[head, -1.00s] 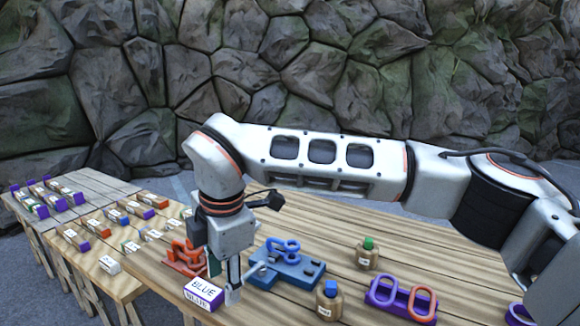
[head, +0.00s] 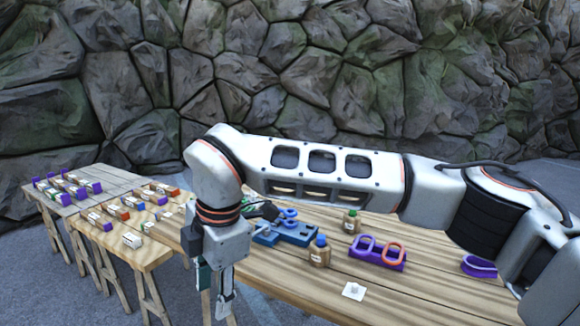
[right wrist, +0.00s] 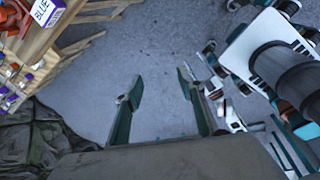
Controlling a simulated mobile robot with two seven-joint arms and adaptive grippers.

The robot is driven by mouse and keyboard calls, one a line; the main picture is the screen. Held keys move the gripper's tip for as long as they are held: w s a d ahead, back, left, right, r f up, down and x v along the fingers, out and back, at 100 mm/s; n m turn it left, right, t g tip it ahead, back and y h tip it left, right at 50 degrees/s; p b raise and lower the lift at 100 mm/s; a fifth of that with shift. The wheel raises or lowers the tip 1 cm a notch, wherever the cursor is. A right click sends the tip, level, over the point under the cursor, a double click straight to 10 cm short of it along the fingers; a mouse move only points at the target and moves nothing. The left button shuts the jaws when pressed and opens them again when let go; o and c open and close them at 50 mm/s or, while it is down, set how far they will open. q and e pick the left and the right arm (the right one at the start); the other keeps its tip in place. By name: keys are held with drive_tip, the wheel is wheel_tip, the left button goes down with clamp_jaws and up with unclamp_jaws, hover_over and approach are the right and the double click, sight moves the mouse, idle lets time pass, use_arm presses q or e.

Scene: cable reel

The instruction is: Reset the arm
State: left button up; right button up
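My right arm reaches across the head view from the right. Its gripper (head: 214,290) points down at the front left edge of the near wooden table (head: 420,290). In the right wrist view the two green fingers (right wrist: 156,92) stand wide apart, with only grey floor between them. Nothing is held. My left gripper is not in view.
On the near table are a blue fixture (head: 295,232), a bottle with a blue cap (head: 320,252), a green-capped bottle (head: 351,222) and a purple rack (head: 378,258). Side tables hold several small boxes.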

drive_tip(key=s+a+f+n+g+y, duration=0.35)
drive_tip(key=s+a+g+y, duration=0.2)
drive_tip(key=s+a, duration=0.4)
drive_tip(key=s+a+r+n+g+y, duration=0.1)
drive_tip(key=s+a+r+g+y, duration=0.1)
drive_tip(key=s+r+g+y, duration=0.45)
drive_tip(key=w+d+r+m+t+y, duration=0.2)
drive_tip(key=w+d+m+t+y, duration=0.7)
drive_tip(key=w+t, duration=0.45)
drive_tip(key=w+d+f+m+t+h, duration=0.3)
drive_tip(key=d+f+m+t+h, duration=0.2)
drive_tip(key=d+f+m+t, duration=0.15)
drive_tip(key=w+d+f+m+t+h, duration=0.4)
drive_tip(key=d+f+m+t, duration=0.2)
drive_tip(key=f+m+t, duration=0.15)
drive_tip(key=s+d+f+m+g+h, duration=0.1)
drive_tip(key=s+d+f+m+h, duration=0.2)
drive_tip(key=d+f, duration=0.45)
drive_tip(key=s+d+f+h, duration=0.2)
drive_tip(key=d+f+h, duration=0.3)
drive_tip(key=f, duration=0.6)
drive_tip(key=s+d+f+g+h, duration=0.3)
drive_tip(key=s+d+f+g, duration=0.2)
drive_tip(key=s+d+f, duration=0.6)
wheel_tip(320, 180, down, 4)
drive_tip(key=s, duration=0.3)
drive_tip(key=shift+r+h, duration=0.25)
drive_tip(key=shift+h, duration=0.05)
